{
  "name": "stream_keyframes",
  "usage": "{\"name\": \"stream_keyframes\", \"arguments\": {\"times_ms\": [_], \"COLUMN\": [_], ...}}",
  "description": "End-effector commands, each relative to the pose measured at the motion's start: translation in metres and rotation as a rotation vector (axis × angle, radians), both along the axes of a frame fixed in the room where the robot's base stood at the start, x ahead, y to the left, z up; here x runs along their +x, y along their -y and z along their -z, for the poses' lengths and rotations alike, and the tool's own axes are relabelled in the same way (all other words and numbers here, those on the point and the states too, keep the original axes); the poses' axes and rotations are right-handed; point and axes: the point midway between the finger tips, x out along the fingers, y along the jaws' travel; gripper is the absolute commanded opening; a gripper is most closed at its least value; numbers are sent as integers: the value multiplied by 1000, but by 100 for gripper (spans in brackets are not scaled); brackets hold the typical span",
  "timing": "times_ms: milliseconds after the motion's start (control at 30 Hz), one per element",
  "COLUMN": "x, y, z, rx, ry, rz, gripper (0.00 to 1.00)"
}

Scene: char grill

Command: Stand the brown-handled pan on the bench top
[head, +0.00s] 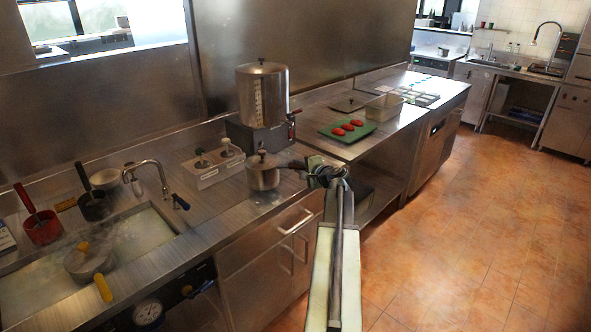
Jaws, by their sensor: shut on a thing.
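The brown-handled pan (263,178) is a small lidded steel pot with a dark knob on its lid. It is upright over the front part of the steel bench top (215,208), near the front edge. I cannot tell whether its base touches the bench or is slightly above it. My gripper (310,172) is at the right of the pan, shut on its handle. The jaws hide much of the handle.
A large steel urn (262,95) stands behind the pan. A pump dispenser box (213,166) is to its left. A sink (130,238) with a yellow-handled pan (90,260) lies further left. A green board (348,131) with red pieces is at the right.

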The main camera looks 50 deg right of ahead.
Motion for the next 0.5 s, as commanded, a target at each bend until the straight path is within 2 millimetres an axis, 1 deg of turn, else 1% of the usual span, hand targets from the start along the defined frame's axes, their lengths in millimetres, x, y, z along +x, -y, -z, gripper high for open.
{"name": "stream_keyframes", "arguments": {"times_ms": [167,200,400,500], "x": [3,3,-1,0], "y": [12,14,14,14], "z": [0,3,31,38], "rx": [3,4,3,3], "ry": [5,4,5,5], "rz": [2,1,5,5], "gripper": [0,0,0,0]}}
